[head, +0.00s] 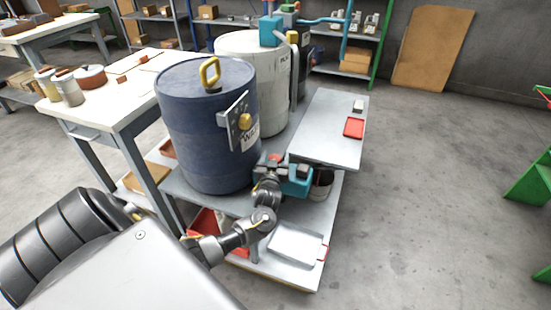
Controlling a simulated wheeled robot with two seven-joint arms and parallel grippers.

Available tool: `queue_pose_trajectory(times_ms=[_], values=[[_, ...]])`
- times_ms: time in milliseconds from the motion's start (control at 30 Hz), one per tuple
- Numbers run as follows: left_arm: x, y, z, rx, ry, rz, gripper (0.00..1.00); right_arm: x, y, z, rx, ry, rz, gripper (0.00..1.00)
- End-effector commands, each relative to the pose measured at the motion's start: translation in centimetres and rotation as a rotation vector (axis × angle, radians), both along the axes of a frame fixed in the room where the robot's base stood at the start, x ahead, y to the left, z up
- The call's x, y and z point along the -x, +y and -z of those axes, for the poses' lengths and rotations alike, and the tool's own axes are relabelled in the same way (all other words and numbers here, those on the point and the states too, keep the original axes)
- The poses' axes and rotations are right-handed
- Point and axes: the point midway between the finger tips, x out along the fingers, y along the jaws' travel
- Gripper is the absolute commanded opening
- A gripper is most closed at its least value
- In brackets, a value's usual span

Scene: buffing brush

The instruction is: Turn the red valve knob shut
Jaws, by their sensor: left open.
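My left arm reaches in from the left, and my left gripper (276,172) is at the front of the cart, beside the foot of the blue drum. It is open. A teal body (299,186) is right at the gripper, on its right side. A small red piece (276,158) shows just above the gripper; it looks like the red valve knob, but most of it is hidden. I cannot tell whether the fingers touch it or stand around it. My right gripper is not in view.
The blue drum (195,140) has a yellow lid handle and stands close left of the gripper. A pale drum (262,75) stands behind it. A grey side shelf (325,115) holds a red tray (354,128). A metal tray (297,244) is below.

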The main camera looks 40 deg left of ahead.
Motion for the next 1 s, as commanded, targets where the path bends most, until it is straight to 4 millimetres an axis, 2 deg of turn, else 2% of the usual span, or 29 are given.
queue_pose_trajectory(times_ms=[300, 667, 1000], values=[[-0.24, 0.16, 0.03, 0.001, 0.001, 0.0, 0.64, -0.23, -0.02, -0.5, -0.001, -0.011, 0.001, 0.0], [-0.23, 0.13, 0.03, 0.001, 0.001, 0.0, 0.2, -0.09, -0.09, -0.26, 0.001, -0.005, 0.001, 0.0], [-0.21, 0.15, -0.05, -0.002, 0.003, 0.071, 0.2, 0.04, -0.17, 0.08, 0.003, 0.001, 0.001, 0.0]])
